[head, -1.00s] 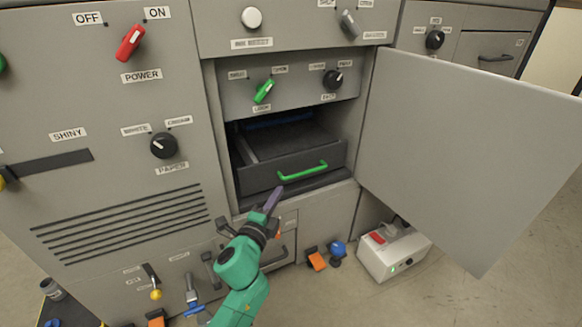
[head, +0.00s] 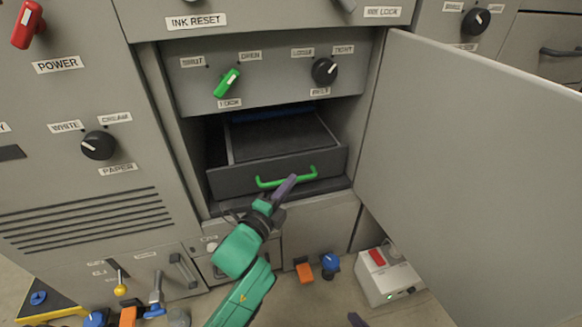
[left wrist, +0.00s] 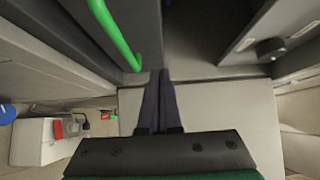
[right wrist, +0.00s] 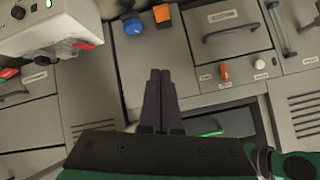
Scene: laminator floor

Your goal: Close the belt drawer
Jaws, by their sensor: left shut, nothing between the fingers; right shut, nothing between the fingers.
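The belt drawer (head: 232,181) is a dark grey drawer with a green bar handle (head: 268,184), pulled out of its recess under a small control panel. My left gripper (head: 291,180) is shut and empty. In the head view its tip overlaps the handle's lower edge. In the left wrist view, the fingertips (left wrist: 160,73) lie beside the handle's end (left wrist: 116,35), near the drawer front; contact cannot be told. My right gripper shows only as a dark tip (head: 356,320) at the bottom of the head view. In the right wrist view it is shut and empty (right wrist: 160,73).
A large grey door (head: 470,160) stands swung open on the recess's right side. A white box with a red switch (head: 388,275) sits on the floor below it. The panel above carries a green knob (head: 227,82) and a black knob (head: 324,71).

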